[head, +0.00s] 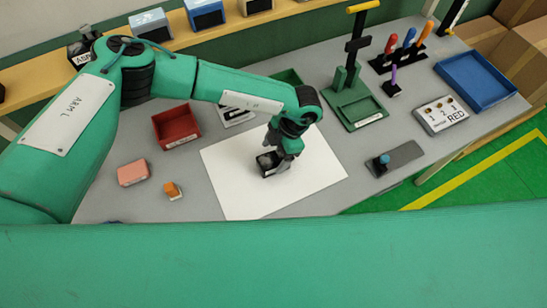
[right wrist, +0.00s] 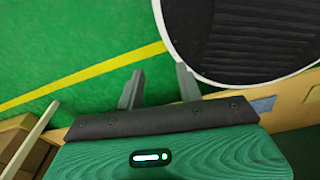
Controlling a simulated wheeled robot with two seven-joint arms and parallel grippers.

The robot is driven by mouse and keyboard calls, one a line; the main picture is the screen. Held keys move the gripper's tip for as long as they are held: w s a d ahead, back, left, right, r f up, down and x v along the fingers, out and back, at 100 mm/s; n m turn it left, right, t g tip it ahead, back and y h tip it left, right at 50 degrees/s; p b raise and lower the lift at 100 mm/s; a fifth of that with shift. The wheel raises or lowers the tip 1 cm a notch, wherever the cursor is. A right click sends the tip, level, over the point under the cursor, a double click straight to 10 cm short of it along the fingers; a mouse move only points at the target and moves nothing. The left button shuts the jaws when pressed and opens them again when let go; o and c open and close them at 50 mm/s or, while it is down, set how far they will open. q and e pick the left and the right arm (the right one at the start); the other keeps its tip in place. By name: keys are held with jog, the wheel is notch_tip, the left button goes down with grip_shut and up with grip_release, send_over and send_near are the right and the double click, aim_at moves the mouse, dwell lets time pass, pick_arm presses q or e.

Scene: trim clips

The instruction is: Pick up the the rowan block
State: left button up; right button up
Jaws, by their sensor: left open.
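My left gripper (head: 271,168) points down over the white sheet (head: 233,180), right of both blocks. It is open. A small dark shape shows at its fingertips, but I cannot tell if it is a separate block. My right gripper (right wrist: 158,88) is open and empty over the floor in the right wrist view.
A red tray (head: 176,128) stands behind the blocks. A green stand (head: 355,100), a tool rack (head: 402,52), a blue tray (head: 475,80), a box marked RED (head: 441,115) and a dark plate with a knob (head: 396,160) stand right. The white sheet is mostly clear.

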aim_at(273, 161)
pick_arm(q)
jog(key=shift+p+x, duration=0.5)
jog(key=shift+x, duration=0.95)
jog(key=c, duration=1.1)
jog(key=shift+r, duration=0.1)
jog(key=shift+c, duration=0.3)
